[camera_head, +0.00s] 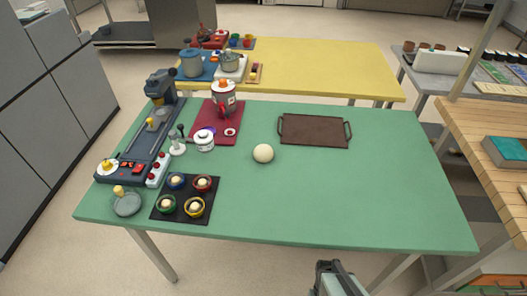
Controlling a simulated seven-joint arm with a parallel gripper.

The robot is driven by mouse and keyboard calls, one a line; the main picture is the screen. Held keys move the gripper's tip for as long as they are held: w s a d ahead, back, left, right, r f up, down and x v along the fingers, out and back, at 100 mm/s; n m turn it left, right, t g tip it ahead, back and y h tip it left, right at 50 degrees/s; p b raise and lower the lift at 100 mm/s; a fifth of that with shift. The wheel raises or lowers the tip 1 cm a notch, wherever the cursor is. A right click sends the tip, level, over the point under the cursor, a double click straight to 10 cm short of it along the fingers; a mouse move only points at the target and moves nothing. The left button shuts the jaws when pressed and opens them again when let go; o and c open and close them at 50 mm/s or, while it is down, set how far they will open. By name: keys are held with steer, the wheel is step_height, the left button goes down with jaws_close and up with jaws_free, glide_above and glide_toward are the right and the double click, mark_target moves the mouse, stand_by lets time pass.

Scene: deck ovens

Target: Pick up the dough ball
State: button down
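A pale cream dough ball (263,153) rests on the green table (340,200), near its middle. It stands alone, with bare table around it. My gripper (330,266) is at the bottom of the view, in front of the table's near edge and well apart from the ball. It is seen from behind and above, and its fingertips do not show clearly, so I cannot tell whether it is open. Several small pale balls sit in coloured cups on a black mat (209,216) at the front left.
A brown tray with handles (314,130) lies behind and right of the ball. A white lidded pot (204,140), a red mat (209,110) and a dark grey machine (148,140) fill the left side. The table's right and front middle are clear. A yellow table (330,65) stands behind.

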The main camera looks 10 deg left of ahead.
steer(key=c, duration=1.9)
jaws_free()
steer(key=o, duration=1.9)
steer(key=shift+c, duration=0.2)
